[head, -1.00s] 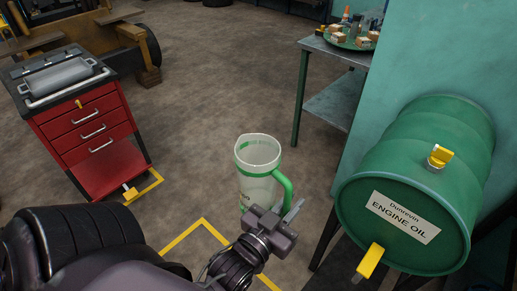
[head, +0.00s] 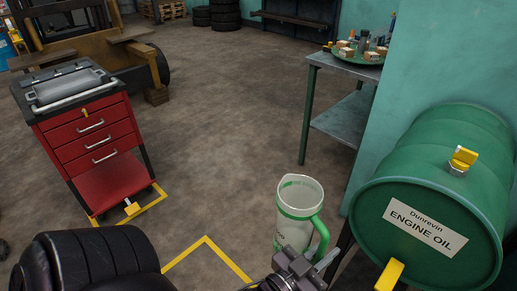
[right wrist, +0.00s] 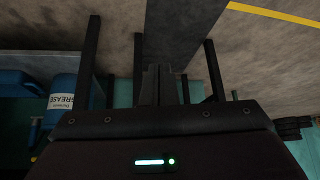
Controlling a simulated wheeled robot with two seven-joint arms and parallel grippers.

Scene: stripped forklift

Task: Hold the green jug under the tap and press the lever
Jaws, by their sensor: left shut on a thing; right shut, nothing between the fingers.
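The jug (head: 299,207) is translucent white with green bands and a green handle. My left gripper (head: 318,258) is shut on the handle and holds the jug upright in the air, left of the oil drum. The green drum (head: 425,200), labelled "Engine Oil", lies on its side at the right. Its yellow tap lever (head: 389,274) shows low on the drum's front face, partly cut off by the picture's lower edge. The jug is apart from the tap, to its left. My right gripper (right wrist: 160,72) shows only in the right wrist view, with its fingers together and empty.
A red tool cart (head: 95,140) stands at the left. A metal table (head: 345,120) with a green tray (head: 362,57) stands behind the jug. Blue containers (right wrist: 62,95), one marked "Grease", show in the right wrist view. The middle floor is clear.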

